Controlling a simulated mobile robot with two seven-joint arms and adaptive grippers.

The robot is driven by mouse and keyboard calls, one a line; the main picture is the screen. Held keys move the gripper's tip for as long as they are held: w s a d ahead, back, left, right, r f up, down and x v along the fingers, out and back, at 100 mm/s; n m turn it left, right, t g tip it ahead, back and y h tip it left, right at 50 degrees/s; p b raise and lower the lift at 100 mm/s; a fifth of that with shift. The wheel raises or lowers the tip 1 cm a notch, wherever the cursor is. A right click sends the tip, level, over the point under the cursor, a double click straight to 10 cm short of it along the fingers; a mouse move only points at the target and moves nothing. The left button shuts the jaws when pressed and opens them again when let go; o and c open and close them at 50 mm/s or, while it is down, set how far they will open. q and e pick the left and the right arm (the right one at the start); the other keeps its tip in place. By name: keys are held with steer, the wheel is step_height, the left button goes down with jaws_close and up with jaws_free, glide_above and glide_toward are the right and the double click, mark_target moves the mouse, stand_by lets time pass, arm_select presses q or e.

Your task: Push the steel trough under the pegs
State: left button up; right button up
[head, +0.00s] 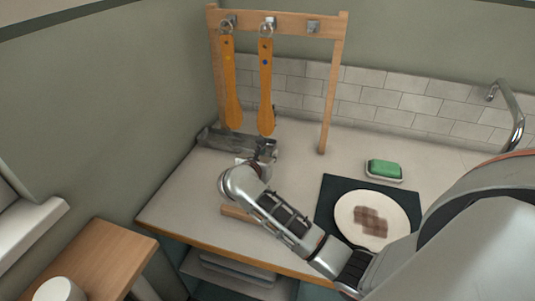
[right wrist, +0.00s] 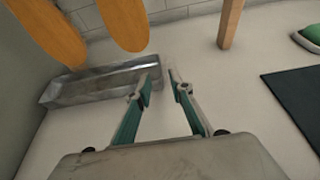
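The steel trough (head: 222,141) is a long, low grey tray on the counter at the foot of the wooden peg frame. Pegs (head: 268,25) line the frame's top bar. Two hang orange wooden paddles by rings; the right one is bare. The paddles' lower ends hang above or in front of the trough; which, I cannot tell. My right gripper (right wrist: 163,75) is low at the trough's right end, which also shows in the right wrist view (right wrist: 95,85). Its fingers are a little apart with nothing between them. The left finger overlaps the trough's end; contact is unclear. My left gripper is out of view.
The wooden frame's right post (head: 328,100) stands right of the trough. A white plate (head: 348,212) with a brown patterned item lies on a dark mat (head: 325,205). A green sponge (head: 384,168) sits behind it. A wooden stick (head: 236,213) lies near the front edge.

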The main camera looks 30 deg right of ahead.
steer(key=shift+b+x, duration=0.4)
steer(key=shift+x, duration=3.5)
jaws_close()
